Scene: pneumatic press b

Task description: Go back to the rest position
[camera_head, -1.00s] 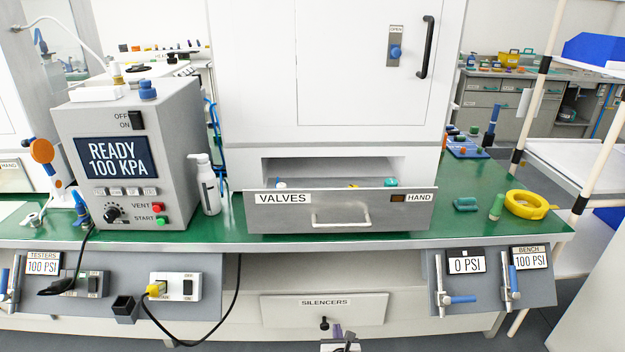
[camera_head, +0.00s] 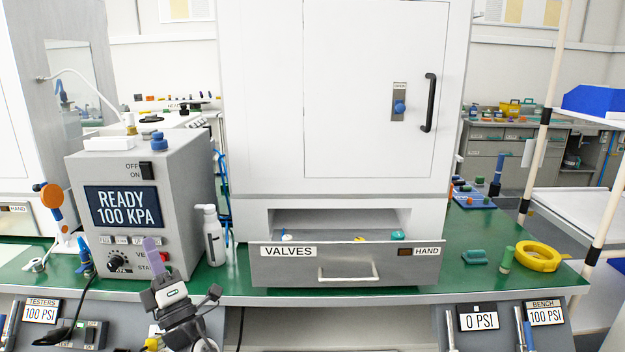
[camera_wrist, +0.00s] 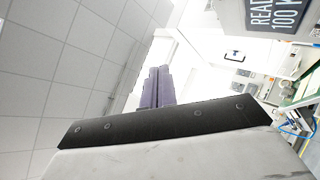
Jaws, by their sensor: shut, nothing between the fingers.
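My gripper (camera_head: 151,243) is in the lower left of the head view, raised in front of the grey control box (camera_head: 180,200). Its purple fingers point upward, are shut together and hold nothing. The fingers also show in the wrist view (camera_wrist: 156,88), side by side. The arm covers part of the box's lower front, including some of the VENT and START labels. The box's screen reads READY 100 KPA and also shows in the wrist view (camera_wrist: 274,14).
The VALVES drawer (camera_head: 345,268) stands pulled open under the white cabinet (camera_head: 270,100), with small parts inside. A white bottle (camera_head: 213,238) stands beside the box.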

